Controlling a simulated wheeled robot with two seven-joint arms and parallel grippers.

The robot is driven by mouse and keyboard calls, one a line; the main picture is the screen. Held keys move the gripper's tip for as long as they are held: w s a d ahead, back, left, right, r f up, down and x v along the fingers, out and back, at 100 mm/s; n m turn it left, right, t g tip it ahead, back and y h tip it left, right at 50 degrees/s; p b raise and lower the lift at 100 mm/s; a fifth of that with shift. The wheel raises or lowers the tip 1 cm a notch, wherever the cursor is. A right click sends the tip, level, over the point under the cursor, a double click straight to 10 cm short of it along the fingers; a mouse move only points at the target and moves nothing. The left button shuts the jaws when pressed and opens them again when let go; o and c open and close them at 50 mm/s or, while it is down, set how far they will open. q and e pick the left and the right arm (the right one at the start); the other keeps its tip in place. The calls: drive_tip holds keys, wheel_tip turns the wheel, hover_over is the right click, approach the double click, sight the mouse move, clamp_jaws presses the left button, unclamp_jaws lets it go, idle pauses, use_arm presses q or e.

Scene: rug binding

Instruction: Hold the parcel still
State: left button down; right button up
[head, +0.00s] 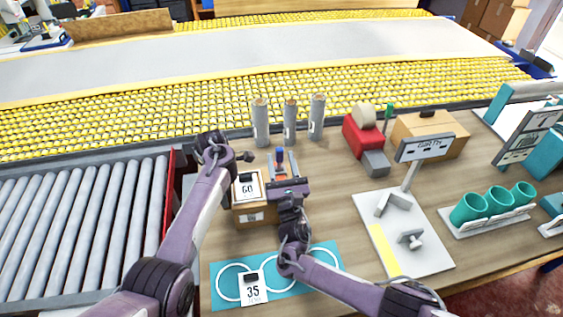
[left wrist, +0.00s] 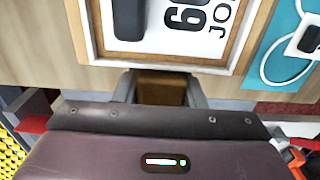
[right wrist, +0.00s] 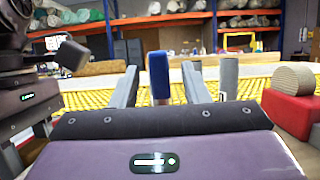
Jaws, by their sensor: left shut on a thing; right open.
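The parcel (head: 252,212) is a small cardboard box on the bench, with a white card on top. The card shows large in the left wrist view (left wrist: 180,28). My left gripper (left wrist: 160,88) is at the parcel's left side, shut on a brown part that looks like the parcel's. In the head view my left arm hides its fingertips. My right gripper (right wrist: 158,90) is open, its fingers apart on either side of a blue upright handle (right wrist: 158,72); I cannot tell whether they touch it. The handle (head: 281,155) stands behind the parcel.
A blue mat (head: 326,286) with white rings and a card reading 35 (head: 253,290) lies in front. Grey rolls (head: 290,122) stand behind. A roller conveyor (head: 80,225) is left.

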drive_tip(key=v, duration=1.2)
drive_tip(key=shift+c, duration=0.4)
